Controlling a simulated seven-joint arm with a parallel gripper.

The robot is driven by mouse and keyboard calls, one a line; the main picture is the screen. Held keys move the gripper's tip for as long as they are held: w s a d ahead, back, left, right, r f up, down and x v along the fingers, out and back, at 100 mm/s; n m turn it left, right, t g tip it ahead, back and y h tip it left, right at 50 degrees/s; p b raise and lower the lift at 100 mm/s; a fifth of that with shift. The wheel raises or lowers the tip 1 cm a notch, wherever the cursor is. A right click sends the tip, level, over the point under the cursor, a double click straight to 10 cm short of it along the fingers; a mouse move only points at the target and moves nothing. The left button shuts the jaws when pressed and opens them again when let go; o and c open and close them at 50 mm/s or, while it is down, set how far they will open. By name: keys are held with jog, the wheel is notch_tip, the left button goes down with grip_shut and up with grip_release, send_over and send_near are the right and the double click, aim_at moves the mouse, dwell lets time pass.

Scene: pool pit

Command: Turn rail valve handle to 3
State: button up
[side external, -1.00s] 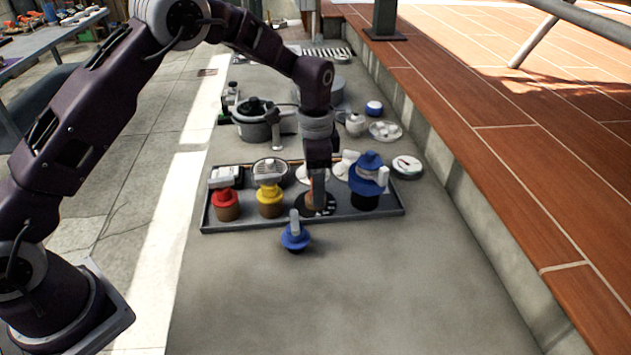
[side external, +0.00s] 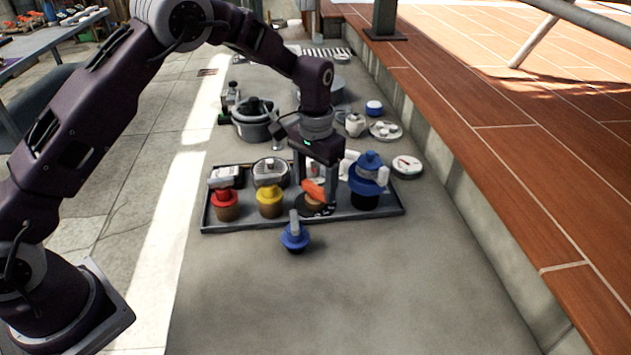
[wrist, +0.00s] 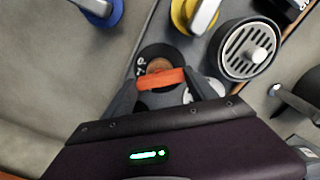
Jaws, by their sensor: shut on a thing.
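The rail valve has an orange bar handle (side external: 314,190) on a tan hub, over a black round dial (side external: 324,210) with white marks. It stands in the grey tray, between the yellow-collared valve and the large blue one. My gripper (side external: 317,194) points down over it, shut on the orange handle. In the wrist view, the handle (wrist: 161,79) lies between my two fingers, slightly tilted. Part of the black dial (wrist: 150,54) shows beyond it with small white marks. The fingers and handle cover the rest, and I cannot read which number the handle points to.
Close neighbours in the tray (side external: 235,225) are the yellow valve (side external: 270,200), the red valve (side external: 227,203) and the tall blue valve (side external: 367,180). A small blue valve (side external: 294,238) stands in front. A pot (side external: 252,122) and a gauge (side external: 407,166) lie beyond. The front floor is clear.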

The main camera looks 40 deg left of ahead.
aim_at(315, 187)
jog(key=n, duration=0.5)
jog(key=shift+n, duration=0.3)
jog(key=n, duration=0.4)
jog(key=shift+n, duration=0.3)
jog(key=o, duration=1.4)
jog(key=shift+c, duration=0.2)
notch_tip(315, 187, up, 7)
jog(key=shift+r, duration=0.1)
